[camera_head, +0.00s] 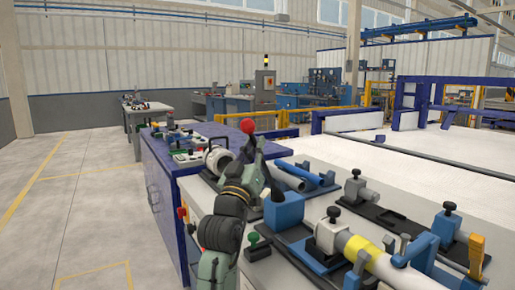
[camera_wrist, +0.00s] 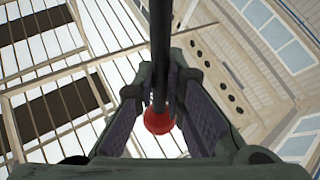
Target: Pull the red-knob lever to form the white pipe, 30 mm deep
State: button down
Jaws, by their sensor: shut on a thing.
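The red knob (camera_head: 247,126) stands at the top of a dark lever in the head view. The wrist view shows the red knob (camera_wrist: 159,121) between my fingers, with the black lever rod (camera_wrist: 160,45) running up the picture from it. My gripper (camera_wrist: 161,80) is shut on the lever close to the knob. In the head view my gripper (camera_head: 257,158) rises over the near bench, just below the knob. The forming end is hidden behind my arm.
Clamps and fixtures crowd the bench right of my arm, including a blue block (camera_head: 284,208) and a black-knobbed clamp (camera_head: 354,188). A blue cabinet (camera_head: 165,190) stands left. The floor (camera_head: 75,220) at the left is clear.

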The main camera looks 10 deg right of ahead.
jog(key=shift+a+f, duration=0.1)
jog(key=c, duration=1.8)
grip_release()
jog(key=shift+a, duration=0.15)
jog(key=shift+c, duration=0.2)
jog(key=shift+o, duration=0.9)
jog(key=v, duration=1.1)
jog(key=shift+s, duration=0.4)
jog(key=shift+a+f, duration=0.1)
jog(key=shift+a, duration=0.05)
